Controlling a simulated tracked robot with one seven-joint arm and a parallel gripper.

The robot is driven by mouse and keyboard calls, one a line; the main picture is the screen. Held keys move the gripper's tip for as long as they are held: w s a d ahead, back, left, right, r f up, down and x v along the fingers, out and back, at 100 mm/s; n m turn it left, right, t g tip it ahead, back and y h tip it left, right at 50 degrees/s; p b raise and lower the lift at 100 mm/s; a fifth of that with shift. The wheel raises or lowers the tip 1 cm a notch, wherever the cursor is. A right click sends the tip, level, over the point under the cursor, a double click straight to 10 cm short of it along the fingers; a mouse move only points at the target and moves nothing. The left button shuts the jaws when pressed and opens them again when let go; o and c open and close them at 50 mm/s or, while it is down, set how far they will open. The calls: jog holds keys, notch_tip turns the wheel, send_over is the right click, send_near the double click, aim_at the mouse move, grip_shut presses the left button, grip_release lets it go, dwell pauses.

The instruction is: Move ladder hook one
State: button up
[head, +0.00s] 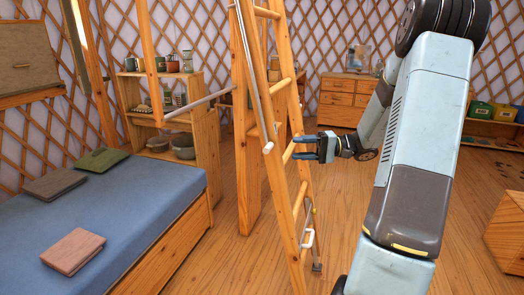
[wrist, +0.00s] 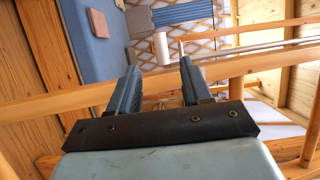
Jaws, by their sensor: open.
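A wooden ladder (head: 279,185) stands upright in the middle of the head view. A long grey metal rod (head: 254,80) with a pale end (head: 268,148) runs down along it. A small white hook-shaped fitting (head: 308,239) sits low on the ladder. I cannot tell which of these is ladder hook one. My gripper (head: 297,147) is open and empty, pointing left at the ladder at about the height of the rod's pale end. In the wrist view, a white cylinder (wrist: 161,48) shows beyond and between my open fingertips (wrist: 160,66), apart from them.
A second grey rod (head: 200,102) reaches from a wooden post at the left. A bed with a blue cover (head: 120,215) fills the lower left. A wooden shelf (head: 207,130) stands behind the ladder. Bare plank floor (head: 345,215) lies right of the ladder.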

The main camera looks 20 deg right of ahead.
jog(key=x, duration=1.2)
jog(key=shift+a, duration=0.25)
jog(key=shift+w, duration=0.1)
grip_shut()
jog(key=shift+f, duration=0.1)
